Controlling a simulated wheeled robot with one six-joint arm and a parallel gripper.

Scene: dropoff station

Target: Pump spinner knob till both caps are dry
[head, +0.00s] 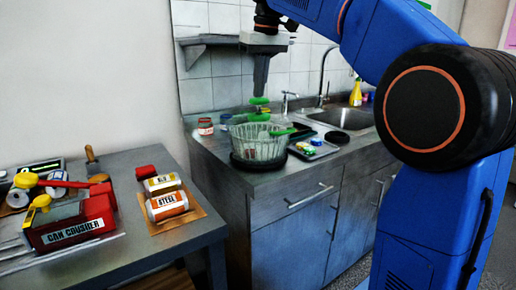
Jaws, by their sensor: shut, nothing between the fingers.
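The salad spinner (262,145), a clear ribbed bowl on a dark round base, stands on the grey counter at the near left corner. A green knob (259,101) sits above the bowl, with a second green piece just under it. My gripper (261,92) points straight down, shut and empty, with its tips right at the top of the knob. I cannot tell whether they touch it. Something pale and reddish shows faintly through the bowl wall; I cannot make out the two caps.
A tray (313,150) with small coloured items lies right of the spinner, with a black disc (337,137) behind it. A red-lidded jar (205,127) stands left. The sink (340,118) is behind. A separate table at left holds a red can crusher (75,228) and labelled cans (167,205).

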